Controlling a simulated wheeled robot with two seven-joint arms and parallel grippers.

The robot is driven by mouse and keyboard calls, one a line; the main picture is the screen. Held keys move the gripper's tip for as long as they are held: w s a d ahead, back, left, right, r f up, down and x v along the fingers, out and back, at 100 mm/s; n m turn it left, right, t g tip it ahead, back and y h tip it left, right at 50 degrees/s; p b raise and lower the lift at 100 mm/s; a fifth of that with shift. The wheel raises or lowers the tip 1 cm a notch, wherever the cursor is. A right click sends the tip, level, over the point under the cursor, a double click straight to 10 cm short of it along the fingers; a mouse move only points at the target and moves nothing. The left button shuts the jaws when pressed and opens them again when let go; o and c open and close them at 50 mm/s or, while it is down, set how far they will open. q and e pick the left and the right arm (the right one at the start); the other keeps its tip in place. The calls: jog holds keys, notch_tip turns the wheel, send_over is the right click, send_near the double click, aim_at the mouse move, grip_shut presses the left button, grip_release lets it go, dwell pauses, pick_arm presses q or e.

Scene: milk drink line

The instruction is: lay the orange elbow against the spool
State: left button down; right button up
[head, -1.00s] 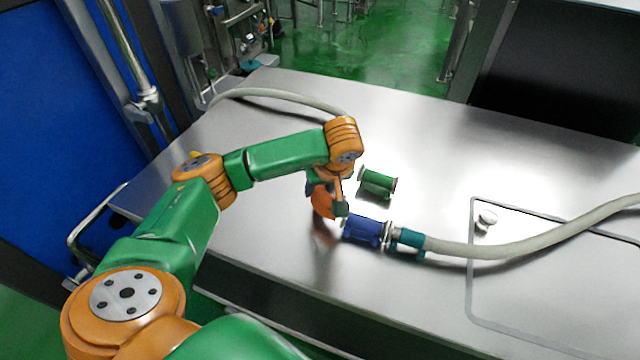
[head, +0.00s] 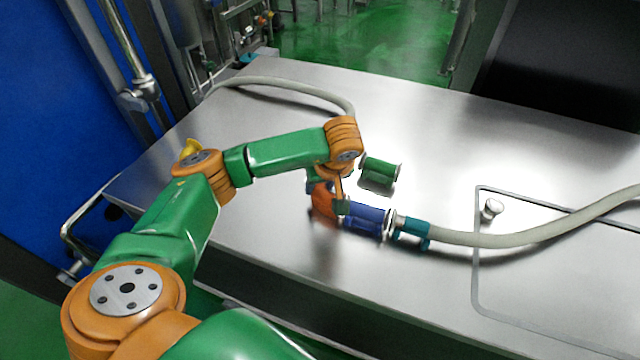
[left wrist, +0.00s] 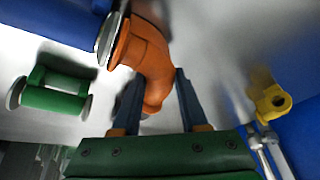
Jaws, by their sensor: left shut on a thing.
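My left gripper (head: 338,205) is shut on the orange elbow (head: 322,201), a curved pipe piece, just above the steel table. In the left wrist view the elbow (left wrist: 148,55) passes between the two dark fingers (left wrist: 158,95). Its flanged end faces the metal rim at the end of the blue spool (left wrist: 60,20). They look very close there; I cannot tell whether they touch. In the head view the blue spool (head: 368,219) lies just right of the elbow, partly behind my gripper. My right gripper is not in view.
A teal coupling (head: 411,229) and grey hose (head: 500,240) run right from the blue spool. A green spool (head: 380,171) lies behind it. A yellow part (head: 191,147) is at the left, and a small metal knob (head: 492,208) at the right. Much of the steel table is clear.

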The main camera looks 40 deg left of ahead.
pick_arm(q)
jog(key=shift+f, duration=0.15)
jog(key=shift+c, duration=1.8)
grip_release()
jog(key=v, duration=0.7)
jog(key=shift+p, duration=0.35)
jog(key=shift+s, duration=0.1)
